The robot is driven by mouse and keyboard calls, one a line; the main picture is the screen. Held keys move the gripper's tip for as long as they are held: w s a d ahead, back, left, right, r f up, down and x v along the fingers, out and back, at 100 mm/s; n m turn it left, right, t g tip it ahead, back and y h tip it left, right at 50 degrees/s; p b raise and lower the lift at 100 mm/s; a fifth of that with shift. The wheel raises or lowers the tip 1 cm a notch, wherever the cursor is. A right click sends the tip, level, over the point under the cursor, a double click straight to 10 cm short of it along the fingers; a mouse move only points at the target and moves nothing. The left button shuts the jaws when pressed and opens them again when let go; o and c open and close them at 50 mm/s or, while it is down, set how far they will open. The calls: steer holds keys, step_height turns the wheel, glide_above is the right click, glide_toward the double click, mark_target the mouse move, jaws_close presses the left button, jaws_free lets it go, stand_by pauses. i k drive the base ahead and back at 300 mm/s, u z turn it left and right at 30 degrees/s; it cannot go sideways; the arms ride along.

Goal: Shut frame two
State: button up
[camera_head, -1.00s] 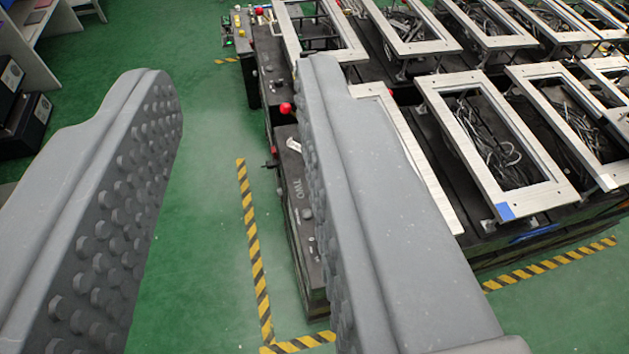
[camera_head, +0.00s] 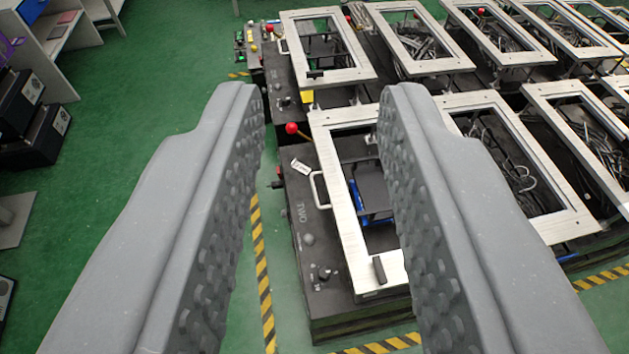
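The black fixture box marked TWO (camera_head: 301,213) stands at the near left end of the front row. Its silver rectangular frame (camera_head: 350,245) lies over the box top; whether it is fully down I cannot tell. A white handle (camera_head: 314,190) is on its left side and a black tab (camera_head: 379,269) on its near edge. A lever with a red knob (camera_head: 291,128) sticks up near its far left corner. My gripper (camera_head: 321,100) is open and empty, its fingers apart on both sides of the view. The right finger hides part of frame two's right side.
Another framed fixture (camera_head: 325,75) stands just behind. More framed fixtures (camera_head: 505,130) fill the right side. Yellow-black floor tape (camera_head: 262,270) runs along the left of the box. Green floor (camera_head: 150,80) is clear at left; shelves and black boxes stand at far left.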

mark_target(372, 187)
steer(key=i, duration=0.85)
steer(key=u, duration=0.05)
